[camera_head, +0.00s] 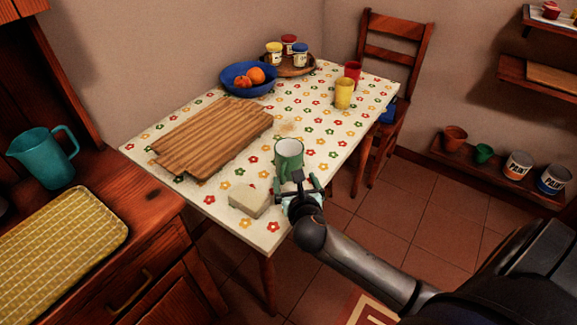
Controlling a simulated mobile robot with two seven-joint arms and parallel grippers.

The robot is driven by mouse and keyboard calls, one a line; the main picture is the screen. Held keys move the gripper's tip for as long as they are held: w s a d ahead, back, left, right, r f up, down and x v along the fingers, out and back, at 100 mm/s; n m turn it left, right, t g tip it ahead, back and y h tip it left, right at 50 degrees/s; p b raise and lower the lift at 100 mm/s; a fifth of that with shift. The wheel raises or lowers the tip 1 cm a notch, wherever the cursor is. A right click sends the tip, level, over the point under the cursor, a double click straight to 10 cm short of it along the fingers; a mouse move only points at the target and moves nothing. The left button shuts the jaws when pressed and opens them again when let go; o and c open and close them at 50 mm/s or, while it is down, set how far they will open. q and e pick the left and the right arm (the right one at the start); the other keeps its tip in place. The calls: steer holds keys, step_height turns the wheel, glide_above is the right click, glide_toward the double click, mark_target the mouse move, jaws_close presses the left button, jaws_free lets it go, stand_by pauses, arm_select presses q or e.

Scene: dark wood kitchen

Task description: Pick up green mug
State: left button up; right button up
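The green mug (289,153) stands upright on the flower-patterned table (318,150), near its front edge. Its open top shows a pale inside. My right gripper (297,181), on the arm coming in from the lower right, is just in front of the mug. Its fingers are spread apart and point toward the mug's lower part. It looks open, with nothing clearly held. I cannot tell whether a finger touches the mug. My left gripper is not in view.
A pale block (249,200) lies close left of my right gripper. A wooden board (215,137) lies farther left. A blue fruit bowl (247,90), a yellow cup (344,93) and a red cup (353,71) stand farther back. The table right of the mug is clear.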

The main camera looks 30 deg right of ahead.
mark_target(290, 167)
steer(key=x, duration=0.3)
steer(key=shift+f, duration=0.1)
steer(key=shift+w+d+f+b, duration=0.2)
steer(key=shift+w+b, duration=0.1)
steer(key=shift+w, duration=0.15)
steer(key=b+x, duration=0.1)
steer(key=x, duration=0.4)
steer(key=shift+a+f, duration=0.1)
steer(key=shift+a, duration=0.1)
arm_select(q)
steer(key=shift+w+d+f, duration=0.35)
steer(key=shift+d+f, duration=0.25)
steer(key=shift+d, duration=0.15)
arm_select(e)
steer(key=c, duration=1.3)
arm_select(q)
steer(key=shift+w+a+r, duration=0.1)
arm_select(e)
steer(key=shift+c, duration=0.5)
